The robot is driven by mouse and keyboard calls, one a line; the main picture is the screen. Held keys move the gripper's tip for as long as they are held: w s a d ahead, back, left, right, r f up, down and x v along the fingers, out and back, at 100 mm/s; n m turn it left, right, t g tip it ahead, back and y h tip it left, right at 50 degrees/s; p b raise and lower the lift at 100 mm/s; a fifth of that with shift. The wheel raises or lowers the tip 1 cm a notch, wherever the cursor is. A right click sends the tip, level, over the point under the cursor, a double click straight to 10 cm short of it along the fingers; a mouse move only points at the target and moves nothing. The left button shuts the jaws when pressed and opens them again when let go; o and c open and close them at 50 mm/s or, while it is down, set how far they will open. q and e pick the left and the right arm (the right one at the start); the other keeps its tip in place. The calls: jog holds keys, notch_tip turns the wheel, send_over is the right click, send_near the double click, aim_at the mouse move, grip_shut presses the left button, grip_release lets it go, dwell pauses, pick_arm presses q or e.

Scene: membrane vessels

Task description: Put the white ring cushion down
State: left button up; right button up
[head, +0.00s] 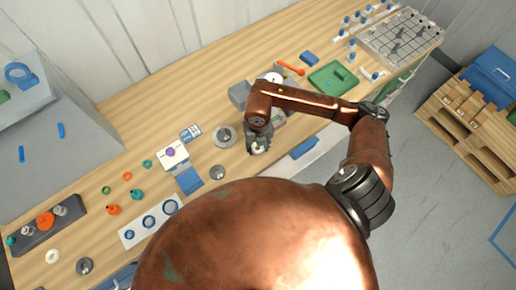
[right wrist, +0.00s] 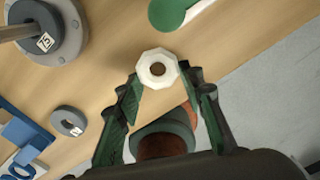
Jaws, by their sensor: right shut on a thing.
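The white ring cushion (right wrist: 157,55) is a faceted white ring with a round hole. It sits between the fingertips of my right gripper (right wrist: 159,74) in the right wrist view. In the head view my right gripper (head: 258,147) is shut on the ring near the front edge of the wooden bench (head: 290,154). The fingers point down at the bench. I cannot tell whether the ring touches the bench top. My left gripper is not in view.
A large grey disc with a post (head: 224,136) and a small grey ring weight (head: 218,172) stand left of the gripper. Grey blocks (head: 239,94) lie behind it. A blue tray (head: 189,181) is farther left. Another pale ring (head: 52,256) lies at the far left.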

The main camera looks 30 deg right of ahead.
jog(key=shift+f, duration=0.75)
jog(key=shift+f, duration=0.1)
jog(key=o, duration=0.8)
jog(key=shift+r, duration=0.2)
notch_tip(320, 180, up, 12)
jog(key=shift+f, duration=0.1)
